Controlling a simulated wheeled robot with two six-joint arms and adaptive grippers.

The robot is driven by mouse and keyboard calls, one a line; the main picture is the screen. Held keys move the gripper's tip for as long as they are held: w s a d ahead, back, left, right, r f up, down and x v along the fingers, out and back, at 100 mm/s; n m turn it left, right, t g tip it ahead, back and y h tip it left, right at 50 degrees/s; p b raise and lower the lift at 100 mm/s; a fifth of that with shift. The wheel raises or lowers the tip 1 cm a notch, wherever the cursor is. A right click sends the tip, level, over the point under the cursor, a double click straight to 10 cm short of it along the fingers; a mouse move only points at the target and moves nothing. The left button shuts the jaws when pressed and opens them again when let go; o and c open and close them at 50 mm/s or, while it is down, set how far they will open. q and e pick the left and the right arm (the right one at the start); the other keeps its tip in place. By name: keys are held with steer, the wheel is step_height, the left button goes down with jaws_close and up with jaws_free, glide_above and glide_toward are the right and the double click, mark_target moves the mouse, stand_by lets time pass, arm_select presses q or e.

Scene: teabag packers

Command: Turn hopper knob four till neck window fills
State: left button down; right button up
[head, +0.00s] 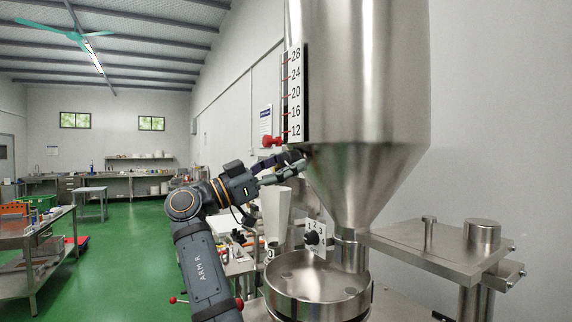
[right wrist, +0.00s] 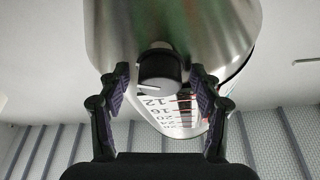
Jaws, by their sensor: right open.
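The steel hopper (head: 365,80) fills the middle right of the head view, tapering to a narrow neck (head: 350,252). I cannot make out a neck window. A dark knob (head: 312,238) sits on a small white numbered plate (head: 316,227) by the neck. My right gripper (head: 293,166) is beside the hopper's cone, well above that plate. In the right wrist view my right gripper (right wrist: 160,78) is open, its fingers on either side of a dark round knob (right wrist: 159,70) with a white line. I see a gap at each finger. My left gripper is not in view.
A level scale (head: 294,95) with a red-ended part (head: 270,141) stands just above my right gripper. A round steel pan (head: 318,283) is under the neck. A steel plate with posts (head: 440,245) juts out at the right. Green floor (head: 120,240) is open at left.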

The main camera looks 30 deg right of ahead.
steer(key=v, duration=1.2)
steer(key=shift+s, duration=0.1)
